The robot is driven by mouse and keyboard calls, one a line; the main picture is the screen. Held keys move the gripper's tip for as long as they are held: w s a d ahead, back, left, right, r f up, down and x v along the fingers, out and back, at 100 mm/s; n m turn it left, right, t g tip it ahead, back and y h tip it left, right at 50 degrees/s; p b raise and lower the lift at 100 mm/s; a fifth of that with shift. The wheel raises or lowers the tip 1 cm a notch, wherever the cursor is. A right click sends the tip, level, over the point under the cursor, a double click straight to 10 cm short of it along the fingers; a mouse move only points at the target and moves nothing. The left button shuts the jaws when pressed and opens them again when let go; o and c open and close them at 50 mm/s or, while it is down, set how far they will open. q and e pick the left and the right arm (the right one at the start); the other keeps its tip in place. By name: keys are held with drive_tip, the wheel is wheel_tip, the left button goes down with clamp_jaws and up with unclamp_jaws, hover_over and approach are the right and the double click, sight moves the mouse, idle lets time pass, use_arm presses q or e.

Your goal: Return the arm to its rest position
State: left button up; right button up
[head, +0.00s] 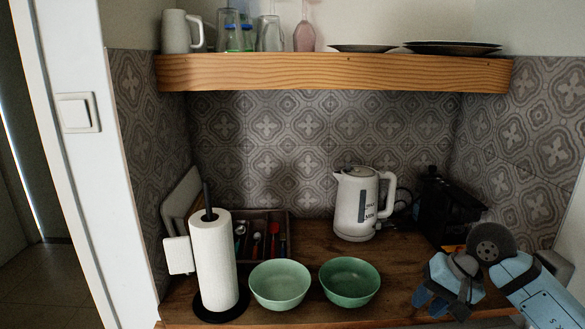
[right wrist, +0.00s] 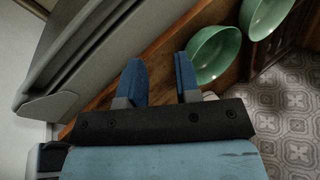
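My right gripper (head: 429,302) is at the lower right of the head view, by the front of the wooden counter (head: 300,235). Its two blue fingers also show in the right wrist view (right wrist: 160,78), spread apart with nothing between them. The gripper is open and empty. In the head view it is to the right of two green bowls and apart from them. My right arm comes in from the lower right corner. My left arm and gripper are not in view.
A light green bowl (head: 280,287) and a darker green bowl (head: 349,283) stand near the front edge. A paper towel roll (head: 214,262), cutlery tray (head: 284,222), white kettle (head: 356,205) and black appliance (head: 447,208) surround them. A wooden shelf (head: 330,73) holds cups and plates above.

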drive_tip(key=s+a+f+m+t+y, duration=0.15)
drive_tip(key=s+a+m+y, duration=0.25)
drive_tip(key=a+m+y, duration=0.45)
drive_tip(key=s+a+f+m+t+y, duration=0.1)
drive_tip(key=s+a+m+t+y, duration=0.35)
drive_tip(key=m, duration=0.75)
drive_tip(key=s+d+f+m+t+h, duration=0.15)
drive_tip(key=f+m+t+h, duration=0.35)
drive_tip(key=m, duration=0.9)
drive_tip(key=d+f+m+t+h, duration=0.3)
drive_tip(key=f+m+t+h, duration=0.15)
drive_tip(key=m, duration=0.95)
drive_tip(key=s+f+m+g+h, duration=0.5)
drive_tip(key=s+f+m+g, duration=0.2)
drive_tip(key=s+f+m, duration=0.9)
use_arm(q)
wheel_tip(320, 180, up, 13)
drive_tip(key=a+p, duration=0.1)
drive_tip(key=p, duration=1.4)
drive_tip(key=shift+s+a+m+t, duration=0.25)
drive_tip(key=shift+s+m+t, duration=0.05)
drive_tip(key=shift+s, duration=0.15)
use_arm(e)
wheel_tip(320, 180, up, 12)
drive_tip(key=w+d, duration=0.2)
drive_tip(key=shift+m+t, duration=0.35)
